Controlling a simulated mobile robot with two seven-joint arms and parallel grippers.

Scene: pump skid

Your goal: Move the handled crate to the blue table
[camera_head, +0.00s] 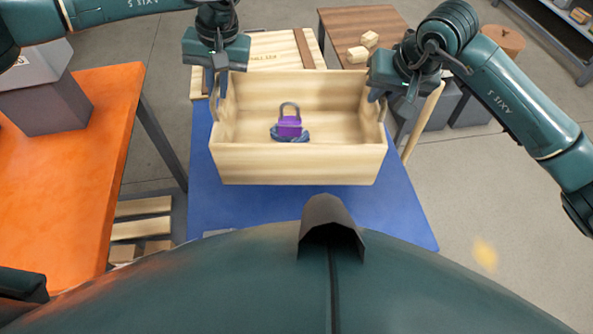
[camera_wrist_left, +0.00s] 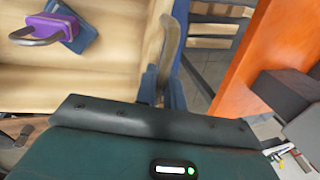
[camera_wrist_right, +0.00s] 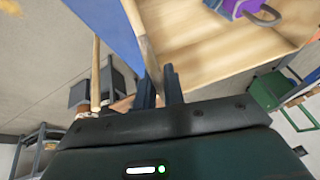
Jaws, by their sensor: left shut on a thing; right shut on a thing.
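The handled crate (camera_head: 300,165) is a light wooden open box, level, over the blue table (camera_head: 310,205). I cannot tell whether its bottom touches the tabletop. A purple padlock (camera_head: 289,126) and a dark blue item (camera_head: 276,135) lie inside it. My left gripper (camera_head: 217,84) is shut on the crate's left handle, which shows in the left wrist view (camera_wrist_left: 170,45). My right gripper (camera_head: 378,92) is shut on the right handle, which shows in the right wrist view (camera_wrist_right: 140,35). Blue tabletop shows in front of the crate and on both sides.
An orange table (camera_head: 75,170) with a grey box (camera_head: 50,105) stands at the left. Behind are a wooden crate (camera_head: 275,50) and a brown table (camera_head: 345,22) with wooden blocks. Open floor (camera_head: 480,180) lies at the right.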

